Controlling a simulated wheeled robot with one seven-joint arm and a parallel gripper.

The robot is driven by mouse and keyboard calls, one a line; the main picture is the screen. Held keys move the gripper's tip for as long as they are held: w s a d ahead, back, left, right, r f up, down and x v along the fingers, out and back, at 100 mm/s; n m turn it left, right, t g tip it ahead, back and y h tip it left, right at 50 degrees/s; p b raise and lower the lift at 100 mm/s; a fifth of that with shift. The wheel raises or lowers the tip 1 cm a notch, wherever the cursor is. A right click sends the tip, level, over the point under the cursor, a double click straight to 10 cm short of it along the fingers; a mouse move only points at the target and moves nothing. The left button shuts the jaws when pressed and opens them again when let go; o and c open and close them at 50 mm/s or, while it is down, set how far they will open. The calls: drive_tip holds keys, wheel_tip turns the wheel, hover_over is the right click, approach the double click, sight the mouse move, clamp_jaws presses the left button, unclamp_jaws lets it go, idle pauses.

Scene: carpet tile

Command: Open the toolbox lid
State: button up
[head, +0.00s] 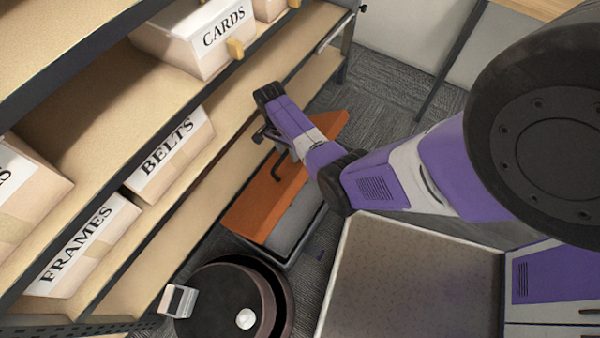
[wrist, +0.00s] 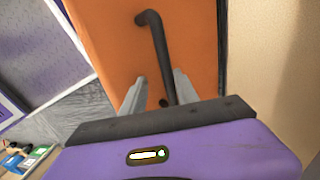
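The toolbox has an orange lid (head: 252,207) with a dark bar handle (head: 277,174) and a grey body (head: 299,222). It is on the floor beside the shelf.
A shelf unit on the left holds boxes marked CARDS (head: 205,45), BELTS (head: 172,158) and FRAMES (head: 82,248). A round dark object (head: 225,300) stands just in front of the toolbox. Grey carpet (head: 390,90) is open behind it.

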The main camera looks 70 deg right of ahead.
drive_tip(key=s+f, duration=0.1)
drive_tip(key=s+a+f+b, duration=0.1)
drive_tip(key=s, duration=0.1)
drive_tip(key=s+f+b, duration=0.1)
drive_tip(key=s, duration=0.1)
drive_tip(key=shift+s+a+f, duration=0.2)
drive_tip(key=shift+a+f, duration=0.05)
drive_tip(key=shift+f, duration=0.15)
drive_tip(key=s+a+f+t+h+b, duration=0.1)
drive_tip(key=s+f+t+b, duration=0.3)
drive_tip(key=f+b, duration=0.25)
wheel_tip(320, 180, up, 9)
drive_tip(key=s+p, duration=0.2)
drive_tip(key=p, duration=0.2)
drive_tip(key=a+r+n+t+h+p, duration=0.2)
drive_tip(key=a+r+n+t+p, duration=0.4)
drive_tip(key=a+r+n+p, duration=0.5)
drive_tip(key=a+r+p, duration=0.1)
drive_tip(key=a+r, duration=0.6)
drive_tip(key=r, duration=0.4)
drive_tip(key=shift+n+t+h, duration=0.3)
drive_tip(key=shift+n+h, duration=0.1)
drive_tip(key=shift+w, duration=0.1)
